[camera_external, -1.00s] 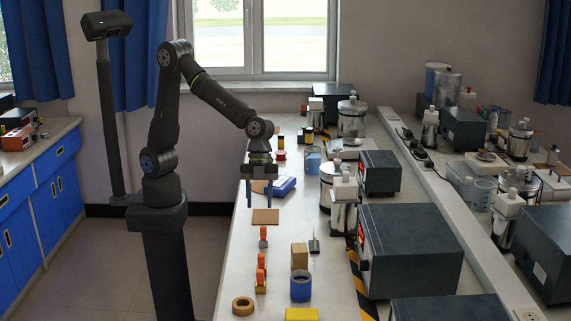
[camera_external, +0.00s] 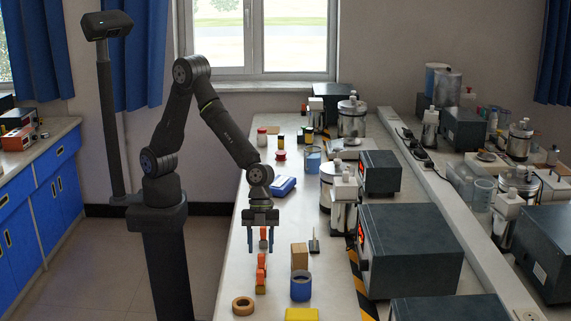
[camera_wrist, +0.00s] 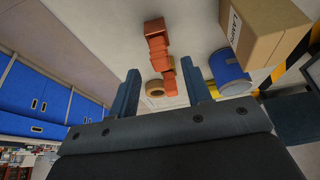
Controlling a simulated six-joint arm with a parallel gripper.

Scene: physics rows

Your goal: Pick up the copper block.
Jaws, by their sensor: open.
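Several copper-orange blocks stand in a line on the white bench; I cannot tell which one the task names. One orange block (camera_external: 263,235) shows between my fingers in the external view, and whether it lies between them or behind them is unclear. Another copper-orange block (camera_external: 261,260) stands nearer the camera. In the wrist view, a copper-coloured block (camera_wrist: 155,27) and others show ahead of and between the fingers. My gripper (camera_external: 261,250) points down, open, low over the bench; its two fingers are apart in the wrist view (camera_wrist: 161,80).
A cardboard box (camera_external: 299,256) and a blue cylinder (camera_external: 301,287) stand to the right of the row. A tan tape ring (camera_external: 243,306) and a yellow item (camera_external: 301,314) lie in front. A dark instrument (camera_external: 410,250) stands farther right. The bench's left strip is clear.

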